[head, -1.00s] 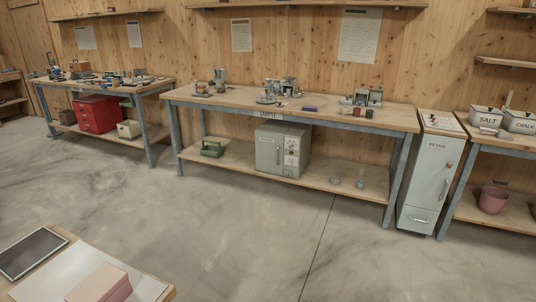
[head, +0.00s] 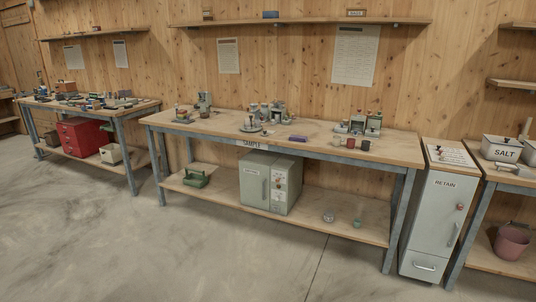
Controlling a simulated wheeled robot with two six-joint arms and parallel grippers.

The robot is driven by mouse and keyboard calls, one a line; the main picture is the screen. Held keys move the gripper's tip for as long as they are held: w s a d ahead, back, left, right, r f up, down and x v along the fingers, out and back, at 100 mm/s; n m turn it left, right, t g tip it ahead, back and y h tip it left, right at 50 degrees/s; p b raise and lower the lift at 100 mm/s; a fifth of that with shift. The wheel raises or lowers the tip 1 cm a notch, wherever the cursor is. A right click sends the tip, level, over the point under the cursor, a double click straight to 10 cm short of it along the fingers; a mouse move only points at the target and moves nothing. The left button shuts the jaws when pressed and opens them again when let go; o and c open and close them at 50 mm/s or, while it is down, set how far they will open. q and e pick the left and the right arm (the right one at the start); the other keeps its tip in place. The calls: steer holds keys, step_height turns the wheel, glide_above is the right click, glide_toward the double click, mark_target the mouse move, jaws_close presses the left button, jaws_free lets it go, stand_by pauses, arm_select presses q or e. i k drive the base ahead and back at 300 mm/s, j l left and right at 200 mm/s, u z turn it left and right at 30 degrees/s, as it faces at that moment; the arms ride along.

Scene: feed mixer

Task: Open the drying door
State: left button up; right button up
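A grey-green box-shaped cabinet (head: 253,197) stands on the lower shelf of the middle bench. Its front has a door on the left with an upright handle (head: 264,190) near the door's right edge and a small label too small to read. A panel with several small controls (head: 281,182) is on the right of the front. The door looks shut. The cabinet looks like the one with the drying door, but I cannot read that name. Neither of my grippers is in view.
The middle bench, marked SAMPLE (head: 252,144), carries small devices on top. A green carrier (head: 196,178) and two small jars (head: 328,217) share its shelf. A tall RETAIN cabinet (head: 435,215) stands at right. The floor (head: 200,255) in front is clear.

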mark_target(255, 179)
steer(key=i+z, duration=0.25)
steer(key=i, duration=0.6)
steer(key=i+j+z, duration=0.1)
steer(key=i+z, duration=0.15)
steer(key=i, duration=0.65)
